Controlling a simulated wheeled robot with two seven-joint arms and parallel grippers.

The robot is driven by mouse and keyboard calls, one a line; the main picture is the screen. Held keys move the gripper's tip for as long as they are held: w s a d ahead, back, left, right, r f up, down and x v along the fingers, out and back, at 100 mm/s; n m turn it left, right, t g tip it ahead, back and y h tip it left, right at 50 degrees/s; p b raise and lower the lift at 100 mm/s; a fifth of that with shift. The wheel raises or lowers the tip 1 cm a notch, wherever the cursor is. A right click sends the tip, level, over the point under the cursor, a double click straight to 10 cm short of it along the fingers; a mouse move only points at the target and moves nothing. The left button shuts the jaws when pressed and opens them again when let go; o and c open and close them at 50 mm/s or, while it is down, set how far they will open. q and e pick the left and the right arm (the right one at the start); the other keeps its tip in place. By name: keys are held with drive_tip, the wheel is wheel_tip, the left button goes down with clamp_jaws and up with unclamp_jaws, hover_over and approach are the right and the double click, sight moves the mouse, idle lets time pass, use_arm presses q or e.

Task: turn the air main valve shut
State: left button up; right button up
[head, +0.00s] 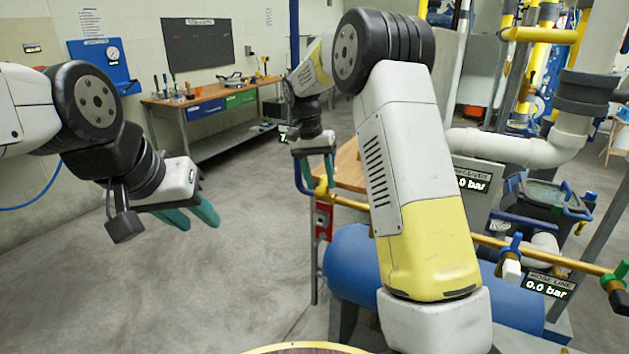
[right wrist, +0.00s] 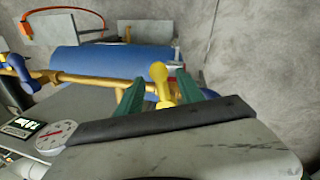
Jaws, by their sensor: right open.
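The yellow valve handle (right wrist: 159,82) shows in the right wrist view at the end of the brass pipe (right wrist: 90,80); I take it for the air main valve. In that picture it stands roughly across the pipe. My right gripper (head: 318,178) is open, its green fingers pointing down at the pipe end. In the right wrist view its fingers (right wrist: 158,92) lie one on each side of the handle; whether they touch it I cannot tell. In the head view the handle is mostly hidden behind the fingers. My left gripper (head: 197,222) is open and empty over bare floor.
A blue tank (head: 350,265) lies below the brass pipe. Blue-handled (head: 515,245) and green-handled valves (head: 621,272) sit further right, by a HOSE LINE display (head: 547,284) reading 0.0 bar. A workbench (head: 210,95) stands at the back. The left floor is clear.

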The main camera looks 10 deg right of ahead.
wheel_tip(320, 180, up, 7)
drive_tip(key=a, duration=0.1)
drive_tip(key=shift+w, duration=0.25)
drive_tip(key=shift+a+f, duration=0.1)
drive_tip(key=shift+c, duration=0.2)
